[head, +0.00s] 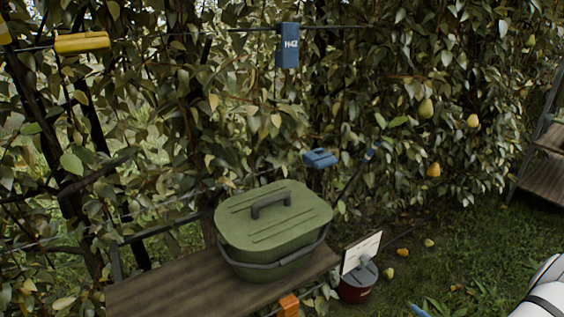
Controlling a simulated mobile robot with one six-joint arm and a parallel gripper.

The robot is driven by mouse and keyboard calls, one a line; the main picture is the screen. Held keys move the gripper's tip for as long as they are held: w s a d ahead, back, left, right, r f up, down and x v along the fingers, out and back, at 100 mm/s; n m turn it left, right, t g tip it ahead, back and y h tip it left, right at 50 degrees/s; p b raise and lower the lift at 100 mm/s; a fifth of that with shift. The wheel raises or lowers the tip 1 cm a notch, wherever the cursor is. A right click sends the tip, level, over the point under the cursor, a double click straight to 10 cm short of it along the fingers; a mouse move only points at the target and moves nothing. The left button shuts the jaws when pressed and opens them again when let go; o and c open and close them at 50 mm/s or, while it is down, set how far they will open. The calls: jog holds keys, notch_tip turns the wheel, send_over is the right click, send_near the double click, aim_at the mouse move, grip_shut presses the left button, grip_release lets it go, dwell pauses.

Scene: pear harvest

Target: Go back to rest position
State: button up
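My gripper does not show in the head view. A white rounded part with a dark band at the bottom right corner looks like part of my own arm or body, cut off by the frame edge. Several pears hang in the leafy hedge at the right: a greenish one (426,108), a yellow one (473,121) and an orange-yellow one (433,170).
A green lidded box (275,222) stands on a wooden bench (170,295). A dark red pot (357,287) and a white card (362,252) are beside it. Fallen pears (388,273) lie on the grass. A wooden shelf (547,170) stands at the right edge.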

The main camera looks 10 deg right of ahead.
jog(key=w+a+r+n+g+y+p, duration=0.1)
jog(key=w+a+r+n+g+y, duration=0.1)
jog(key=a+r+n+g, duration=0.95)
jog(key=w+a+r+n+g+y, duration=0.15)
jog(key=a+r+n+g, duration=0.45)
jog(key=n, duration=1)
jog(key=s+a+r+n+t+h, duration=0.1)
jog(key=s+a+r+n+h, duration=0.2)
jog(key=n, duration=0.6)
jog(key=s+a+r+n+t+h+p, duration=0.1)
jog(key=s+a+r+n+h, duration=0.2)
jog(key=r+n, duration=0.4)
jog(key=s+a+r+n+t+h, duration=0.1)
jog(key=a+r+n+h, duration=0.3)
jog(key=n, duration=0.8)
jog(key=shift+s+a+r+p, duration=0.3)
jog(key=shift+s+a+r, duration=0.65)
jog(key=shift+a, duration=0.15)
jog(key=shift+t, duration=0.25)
